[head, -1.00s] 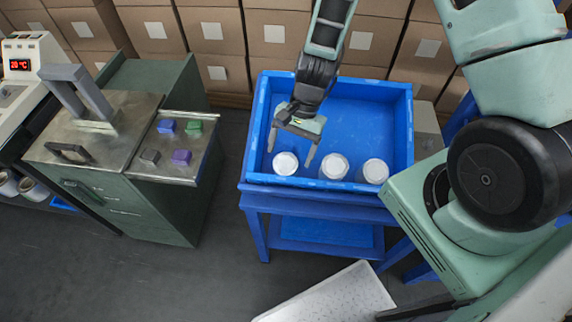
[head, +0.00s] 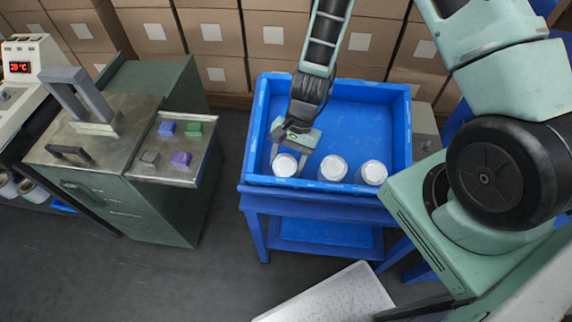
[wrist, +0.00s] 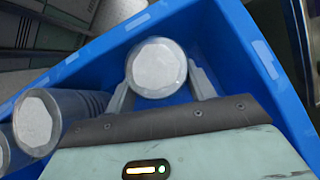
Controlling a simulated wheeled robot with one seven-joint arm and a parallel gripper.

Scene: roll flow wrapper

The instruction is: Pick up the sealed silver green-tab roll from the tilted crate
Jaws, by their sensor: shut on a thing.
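A blue tilted crate (head: 403,120) on a blue stand holds three silver rolls with white end faces, in a row along its near wall. My gripper (head: 287,160) is shut on the left roll (head: 285,166), one finger on each side; this roll also shows between the fingers in the wrist view (wrist: 157,66). The middle roll (head: 333,168) and the right roll (head: 374,173) stand apart from the gripper; both show at the left of the wrist view. I cannot see a green tab on any roll; their far sides are hidden.
A green cabinet with a metal top (head: 100,140) stands left, with purple, green and grey blocks on its side shelf (head: 170,145). Cardboard boxes (head: 210,50) are stacked behind. A pale speckled panel (head: 330,295) lies in front. The crate's far floor is clear.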

